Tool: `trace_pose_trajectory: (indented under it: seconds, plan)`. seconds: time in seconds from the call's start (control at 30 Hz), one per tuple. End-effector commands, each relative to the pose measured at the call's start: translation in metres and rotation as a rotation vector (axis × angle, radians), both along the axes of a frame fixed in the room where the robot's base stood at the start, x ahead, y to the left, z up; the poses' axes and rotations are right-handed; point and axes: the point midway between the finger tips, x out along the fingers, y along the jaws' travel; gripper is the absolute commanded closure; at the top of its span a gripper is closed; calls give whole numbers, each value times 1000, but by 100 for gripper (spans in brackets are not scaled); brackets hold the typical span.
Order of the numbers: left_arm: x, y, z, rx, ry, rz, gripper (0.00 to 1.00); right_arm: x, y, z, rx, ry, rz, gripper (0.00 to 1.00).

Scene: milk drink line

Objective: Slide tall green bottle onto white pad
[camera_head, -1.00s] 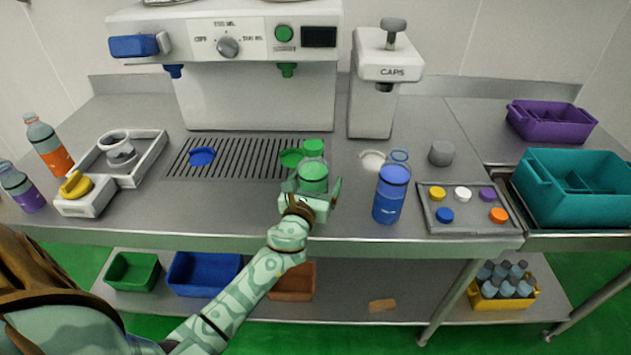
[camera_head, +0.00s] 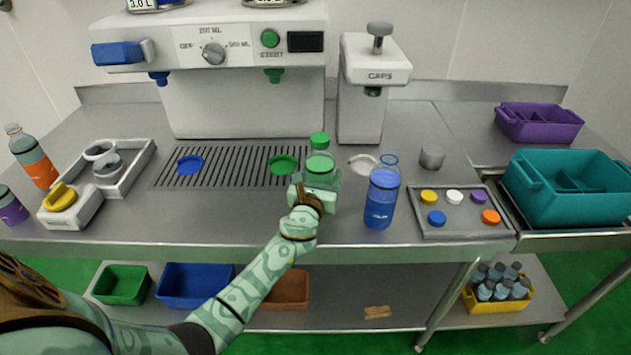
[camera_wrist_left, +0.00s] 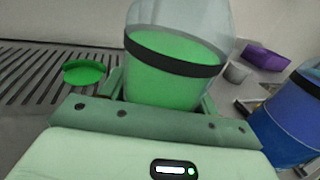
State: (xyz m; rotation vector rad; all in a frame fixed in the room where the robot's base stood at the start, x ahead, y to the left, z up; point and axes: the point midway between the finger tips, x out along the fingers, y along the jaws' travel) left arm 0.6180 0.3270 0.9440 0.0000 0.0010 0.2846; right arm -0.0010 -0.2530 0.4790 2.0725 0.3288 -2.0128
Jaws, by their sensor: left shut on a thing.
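The tall green bottle (camera_head: 320,166), clear with green liquid and a green top, stands upright on the counter between the green disc (camera_head: 284,165) and the white pad (camera_head: 361,164). My left gripper (camera_head: 318,187) is shut around its lower body from the front. The wrist view shows the bottle (camera_wrist_left: 172,75) between the fingers, with a dark band around it. The white pad is a flat disc below the CAPS dispenser, to the right of the bottle and apart from it. My right gripper is not in view.
A blue bottle (camera_head: 381,200) stands in front of and right of the pad. The CAPS dispenser (camera_head: 372,85) rises behind the pad. A grey cylinder (camera_head: 432,156) and a cap tray (camera_head: 460,225) are at the right. The drip grate (camera_head: 225,174) lies left.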

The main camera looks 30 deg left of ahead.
Motion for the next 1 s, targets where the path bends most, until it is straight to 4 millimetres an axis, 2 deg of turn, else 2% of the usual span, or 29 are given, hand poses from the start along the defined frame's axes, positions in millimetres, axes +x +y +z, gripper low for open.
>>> trace_pose_trajectory:
  seconds: [0.33, 0.8, 1.0]
  plan:
    - [3, 0, 1, 1, -2, 0, 80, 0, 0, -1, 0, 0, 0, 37]
    - [55, -7, 1, 1, -2, 0, 80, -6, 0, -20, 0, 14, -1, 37]
    - [61, -8, 3, 0, -3, 0, 80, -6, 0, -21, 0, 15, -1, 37]
